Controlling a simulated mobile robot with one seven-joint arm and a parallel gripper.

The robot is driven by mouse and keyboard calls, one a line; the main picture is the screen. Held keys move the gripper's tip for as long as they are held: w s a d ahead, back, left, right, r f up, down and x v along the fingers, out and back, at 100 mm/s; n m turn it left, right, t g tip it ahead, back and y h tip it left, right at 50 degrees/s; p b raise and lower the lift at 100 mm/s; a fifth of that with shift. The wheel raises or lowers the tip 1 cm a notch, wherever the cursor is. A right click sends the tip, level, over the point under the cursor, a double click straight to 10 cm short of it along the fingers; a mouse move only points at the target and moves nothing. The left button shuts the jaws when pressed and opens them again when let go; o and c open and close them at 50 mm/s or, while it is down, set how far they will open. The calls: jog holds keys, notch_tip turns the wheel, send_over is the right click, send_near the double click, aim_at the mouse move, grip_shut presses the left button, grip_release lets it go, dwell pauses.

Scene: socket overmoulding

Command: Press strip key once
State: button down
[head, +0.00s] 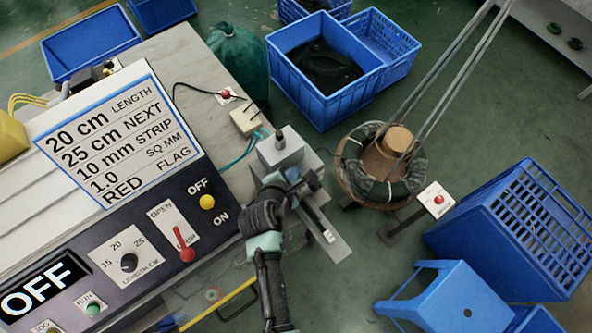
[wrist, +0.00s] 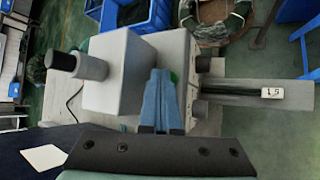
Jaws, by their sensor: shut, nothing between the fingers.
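A grey box-shaped machine (head: 281,151) with a black knob on top stands at the bench edge in the head view. It fills the middle of the wrist view (wrist: 125,75). My gripper (wrist: 162,74) is shut and empty, its blue-grey fingers pointing at the machine. A small green spot (wrist: 174,77) shows just right of the fingertips; it may be a key, but no lettering is readable and I cannot tell whether the fingers touch it. In the head view my gripper (head: 277,184) is beside the machine, partly hiding its near side.
A control panel (head: 170,225) with an OFF display, a red lever and a yellow lamp lies left. A sign (head: 108,135) reads 10 mm STRIP. A wire coil (head: 350,165) and blue crates (head: 505,225) stand right.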

jog(key=shift+r+p, duration=0.55)
jog(key=shift+r, duration=0.05)
notch_tip(320, 180, up, 5)
jog(key=p, duration=0.5)
dwell(0.8)
